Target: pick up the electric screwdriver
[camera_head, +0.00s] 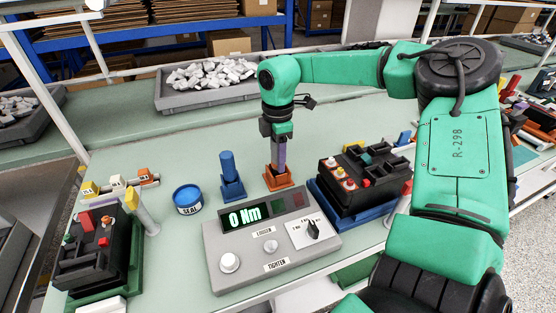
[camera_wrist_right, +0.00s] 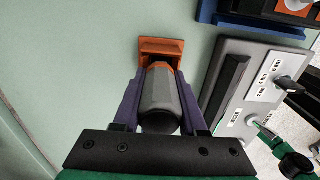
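The electric screwdriver (camera_wrist_right: 160,95) has a grey body with orange near its far end. It stands in an orange holder (camera_head: 277,179), which also shows in the right wrist view (camera_wrist_right: 160,46). My right gripper (camera_head: 278,155) is down over it from above. Its purple fingers (camera_wrist_right: 160,100) lie along both sides of the grey body, very close to it. I cannot tell whether they press on it. In the head view the gripper hides most of the screwdriver. My left gripper is not in view.
A blue tool (camera_head: 228,165) stands in a blue holder just left. The grey console (camera_head: 215,262) reading "0 Nm" is in front. A black breaker unit (camera_head: 365,175) in a blue tray is at right, another (camera_head: 95,250) at left. A blue SEAL tin (camera_head: 187,198) stands nearby.

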